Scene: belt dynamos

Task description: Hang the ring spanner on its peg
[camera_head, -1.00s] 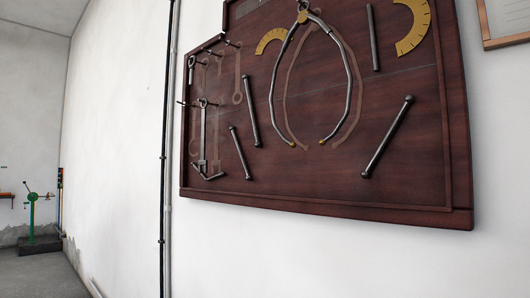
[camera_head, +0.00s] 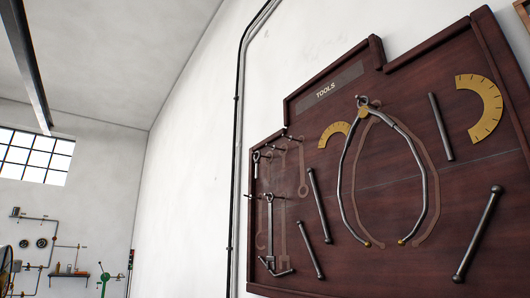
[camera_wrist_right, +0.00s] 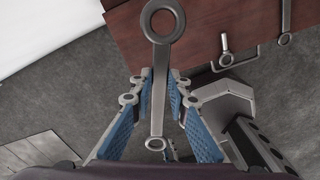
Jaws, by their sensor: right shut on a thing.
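The ring spanner (camera_wrist_right: 161,58) is a grey metal bar with a large ring at its upper end and a smaller ring at its lower end in the right wrist view. My right gripper (camera_wrist_right: 160,80) is shut on its shaft between blue pads. The dark red-brown tool board (camera_head: 400,250) hangs on the wall in the head view. Pegs stick out at its left side, near pale tool outlines (camera_head: 302,170). I cannot tell which peg is the spanner's. My left gripper is not in view.
Another spanner (camera_head: 270,228) hangs at the board's left side. Large calipers (camera_head: 345,180), several rods and yellow protractor-like arcs (camera_head: 479,106) are mounted further right. A dark pipe (camera_head: 236,150) runs up the wall left of the board. The wrist view shows the board edge (camera_wrist_right: 190,30) beyond the spanner.

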